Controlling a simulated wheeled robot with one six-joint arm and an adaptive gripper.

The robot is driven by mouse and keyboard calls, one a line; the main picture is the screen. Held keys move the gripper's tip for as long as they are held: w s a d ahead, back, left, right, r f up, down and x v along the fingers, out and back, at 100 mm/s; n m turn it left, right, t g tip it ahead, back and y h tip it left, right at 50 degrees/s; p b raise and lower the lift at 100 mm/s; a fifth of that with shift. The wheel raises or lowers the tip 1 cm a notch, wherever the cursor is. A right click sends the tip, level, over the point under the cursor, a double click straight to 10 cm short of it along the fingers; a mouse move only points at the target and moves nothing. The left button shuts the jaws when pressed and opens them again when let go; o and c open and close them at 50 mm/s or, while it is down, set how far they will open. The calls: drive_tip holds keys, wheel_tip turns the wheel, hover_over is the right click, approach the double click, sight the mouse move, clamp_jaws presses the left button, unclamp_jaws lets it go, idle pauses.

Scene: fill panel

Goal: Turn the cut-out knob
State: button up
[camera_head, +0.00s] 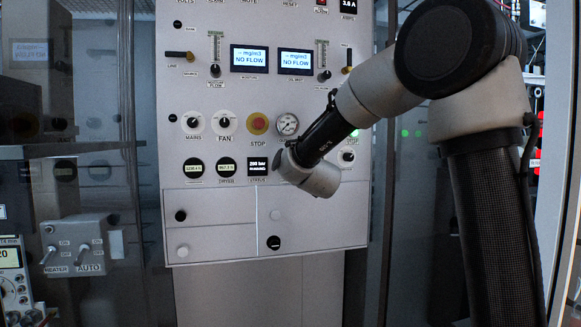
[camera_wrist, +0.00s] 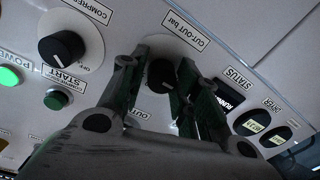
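The cut-out knob (camera_wrist: 161,76) is a black round knob on a pale round plate, beside the "CUT-OUT bar" label (camera_wrist: 184,28) in the wrist view. My gripper (camera_wrist: 157,66) has one finger on each side of the knob, with narrow gaps showing between fingers and knob. It looks open around the knob; whether the fingertips touch it is hard to tell. In the head view my arm hides the cut-out knob and the gripper's fingers.
The compressor knob (camera_wrist: 62,47) and green start button (camera_wrist: 56,99) lie left of my gripper in the wrist view. The status display (camera_wrist: 229,95) and dryer gauge (camera_wrist: 252,122) lie right. In the head view, a red stop button (camera_head: 258,124) and pressure gauge (camera_head: 287,124) sit near my wrist.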

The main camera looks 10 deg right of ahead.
drive_tip(key=shift+o, duration=0.9)
drive_tip(key=s, duration=1.2)
drive_tip(key=shift+d, duration=0.25)
drive_tip(key=shift+s, duration=0.1)
